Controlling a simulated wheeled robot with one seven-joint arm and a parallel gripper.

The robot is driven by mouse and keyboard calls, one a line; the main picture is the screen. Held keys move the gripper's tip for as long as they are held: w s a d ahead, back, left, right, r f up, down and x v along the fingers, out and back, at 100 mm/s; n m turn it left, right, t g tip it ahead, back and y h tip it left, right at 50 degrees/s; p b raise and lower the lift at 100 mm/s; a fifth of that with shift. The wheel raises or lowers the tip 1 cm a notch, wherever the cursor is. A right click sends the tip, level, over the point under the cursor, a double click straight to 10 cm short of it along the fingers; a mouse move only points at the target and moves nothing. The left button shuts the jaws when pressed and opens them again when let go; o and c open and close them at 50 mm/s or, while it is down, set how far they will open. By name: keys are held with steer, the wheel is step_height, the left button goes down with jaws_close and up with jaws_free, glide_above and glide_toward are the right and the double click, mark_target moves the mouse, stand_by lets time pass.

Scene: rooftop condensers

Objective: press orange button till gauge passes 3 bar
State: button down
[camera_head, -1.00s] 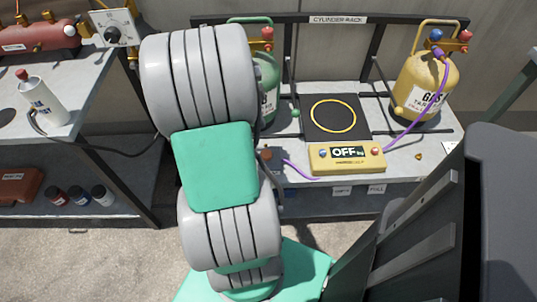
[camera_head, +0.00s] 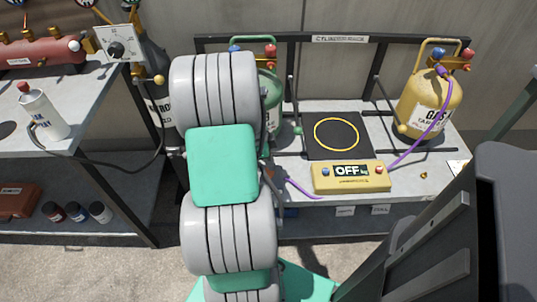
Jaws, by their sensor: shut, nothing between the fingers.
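I see no orange button that I can identify. A red tank (camera_head: 40,54) lies on the left bench with two small dials above it, cut by the top edge and too small to read. A white box with a black knob (camera_head: 116,50) stands at that bench's right corner. A yellow scale unit (camera_head: 350,177) on the right bench reads OFF and has a blue and a red button. My arm rises through the middle of the picture. My gripper is not visible, so its place relative to these things cannot be told.
A black scale plate (camera_head: 337,136) lies before the cylinder rack (camera_head: 340,39). A yellow gas cylinder (camera_head: 430,95) stands right; a green one (camera_head: 270,93) is partly behind my arm. A white bottle (camera_head: 43,115) is on the left bench. A dark cylinder (camera_head: 157,68) stands between the benches.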

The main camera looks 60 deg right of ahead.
steer(key=shift+f, duration=0.45)
steer(key=shift+f+b, duration=0.7)
steer(key=shift+f, duration=0.2)
steer(key=shift+s+a+f, duration=0.1)
steer(key=shift+a+f, duration=0.1)
step_height(320, 180, up, 6)
steer(key=p, duration=0.4)
steer(key=shift+d+f, duration=0.1)
steer(key=shift+d, duration=0.05)
steer(key=v, duration=0.9)
steer(key=shift+w+p, duration=0.3)
steer(key=shift+p, duration=0.05)
